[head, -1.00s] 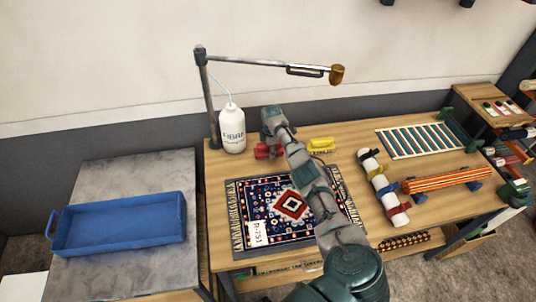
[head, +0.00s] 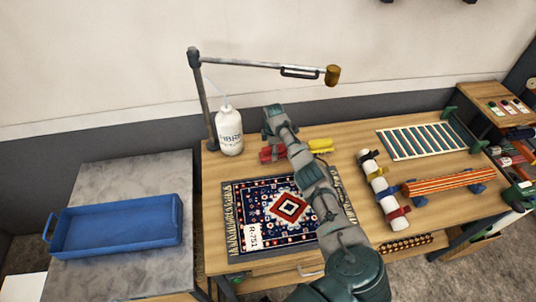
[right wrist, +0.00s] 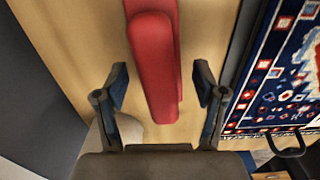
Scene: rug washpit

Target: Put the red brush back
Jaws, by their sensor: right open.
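The red brush (head: 270,155) lies on the wooden table at the back, just left of a yellow brush (head: 320,145). My right arm reaches over the table from the front, and its gripper (head: 275,133) is above the red brush, partly covering it. In the right wrist view the red brush (right wrist: 152,65) lies lengthwise ahead of the open jaws of the right gripper (right wrist: 162,88). Its near end reaches between the two fingers, with a gap on each side. Its underside is hidden. My left gripper is not in view.
A patterned rug (head: 265,232) lies in front of the brushes. A white bottle (head: 229,132) and a lamp post (head: 203,100) stand to the left, the lamp arm reaching overhead. A white roll (head: 383,190) lies right. A blue tray (head: 115,245) sits on the grey side table.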

